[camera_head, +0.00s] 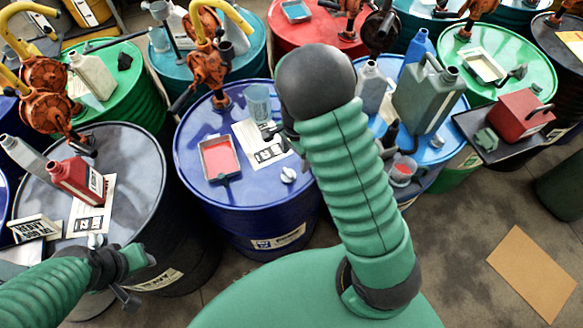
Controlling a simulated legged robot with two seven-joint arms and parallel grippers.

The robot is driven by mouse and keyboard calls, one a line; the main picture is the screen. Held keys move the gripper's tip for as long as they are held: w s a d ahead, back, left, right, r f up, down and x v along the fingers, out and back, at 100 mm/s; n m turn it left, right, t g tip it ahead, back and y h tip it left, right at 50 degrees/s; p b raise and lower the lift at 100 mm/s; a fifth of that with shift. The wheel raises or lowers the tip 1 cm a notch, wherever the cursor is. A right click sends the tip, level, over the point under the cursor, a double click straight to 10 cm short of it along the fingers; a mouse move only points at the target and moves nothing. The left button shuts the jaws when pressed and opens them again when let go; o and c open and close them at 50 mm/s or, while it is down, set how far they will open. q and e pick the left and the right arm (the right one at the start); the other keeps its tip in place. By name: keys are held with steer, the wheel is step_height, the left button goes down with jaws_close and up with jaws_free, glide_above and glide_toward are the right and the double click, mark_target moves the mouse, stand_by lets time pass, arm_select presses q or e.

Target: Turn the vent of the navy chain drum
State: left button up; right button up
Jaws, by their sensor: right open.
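The navy drum (225,205) stands upright at the centre, with a pale label on its side. A small white vent knob (288,174) sits on its lid near the front right. My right arm rises over the drum's right part and hides some of the lid. Dark parts of my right gripper (279,131) show left of the sleeve, over the lid beyond the vent and apart from it. The gripper is open; its fingertips are mostly hidden. My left gripper (135,281) is low at the left, by the dark drum's front edge; its jaw state is unclear.
The lid also carries a red-filled tray (219,156), a clear cup (257,101), a paper sheet (262,148) and an orange pump (210,65). A dark drum (130,165) stands left and a light blue drum (440,135) right. Floor is clear at lower right around a cardboard sheet (532,272).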

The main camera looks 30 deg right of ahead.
mark_target(289, 171)
steer(key=f, duration=0.2)
steer(key=w+f, duration=0.1)
steer(key=f, duration=0.2)
steer(key=shift+w+a+f, duration=0.1)
steer(key=shift+w+f, duration=0.1)
steer(key=a+f, duration=0.2)
steer(key=f, duration=0.1)
steer(key=shift+a, duration=0.2)
steer(key=shift+s+a, duration=0.15)
steer(key=shift+s, duration=0.1)
steer(key=shift+d, duration=0.35)
steer(key=shift+w+d+f, duration=0.2)
steer(key=shift+d+f, duration=0.1)
steer(key=shift+d, duration=0.35)
steer(key=c, duration=0.4)
steer(key=shift+d, duration=0.15)
steer(key=shift+c, duration=2.3)
steer(key=shift+a+r, duration=0.1)
steer(key=shift+a, duration=0.4)
steer(key=c, duration=0.5)
steer(key=shift+a, duration=0.15)
arm_select(q)
steer(key=shift+w+a, duration=0.45)
steer(key=shift+w, duration=0.3)
steer(key=shift+d, duration=0.1)
